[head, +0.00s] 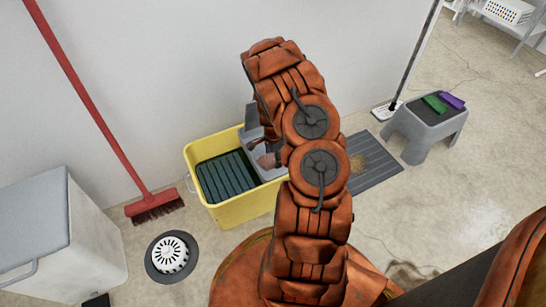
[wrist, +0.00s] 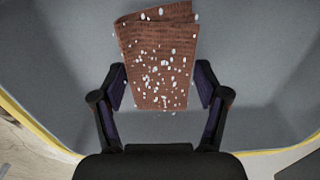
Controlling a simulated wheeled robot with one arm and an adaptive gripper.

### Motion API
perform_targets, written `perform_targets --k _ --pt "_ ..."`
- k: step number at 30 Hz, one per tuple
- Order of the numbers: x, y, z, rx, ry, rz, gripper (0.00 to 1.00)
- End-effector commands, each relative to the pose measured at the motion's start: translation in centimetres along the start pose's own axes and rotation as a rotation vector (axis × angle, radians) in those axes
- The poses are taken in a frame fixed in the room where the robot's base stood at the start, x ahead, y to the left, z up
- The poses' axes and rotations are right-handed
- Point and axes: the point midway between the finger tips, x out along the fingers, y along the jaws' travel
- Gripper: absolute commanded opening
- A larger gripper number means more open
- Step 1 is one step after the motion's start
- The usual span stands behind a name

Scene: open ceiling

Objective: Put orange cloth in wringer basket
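The orange cloth (wrist: 158,62) looks brownish-orange with white specks. In the wrist view it lies folded on a grey surface inside the grey wringer basket (wrist: 262,85). The basket (head: 250,143) also shows in the head view, at the right end of the yellow bucket (head: 240,207), partly behind my arm. A small brownish patch of the cloth (head: 267,160) shows inside it. My gripper (wrist: 160,72) is open, with one finger on each side of the cloth and narrow gaps visible. In the head view my arm mostly hides the gripper.
A grey step stool (head: 423,128) at the right holds a green cloth (head: 435,103) and a purple cloth (head: 452,100). A ridged grey mat (head: 378,168) lies right of the bucket. A red broom (head: 100,110) leans left, near a round floor drain (head: 171,256) and a white bin (head: 95,235).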

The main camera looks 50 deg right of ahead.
Motion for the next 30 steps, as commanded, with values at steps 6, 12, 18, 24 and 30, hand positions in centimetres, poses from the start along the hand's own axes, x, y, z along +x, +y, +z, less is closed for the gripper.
perform_targets --k 6,12,18,24,30 --pt "0.0 0.0 0.0 0.0 0.0 0.0 0.93" --pt "0.0 0.0 0.0 0.0 0.0 0.0 0.93" --pt "-0.6 0.0 0.0 0.001 0.0 0.0 0.93" --pt "-2.9 -0.1 0.0 -0.001 0.001 -0.002 0.93" --pt "-6.6 -0.1 0.0 0.001 0.001 -0.001 0.93"
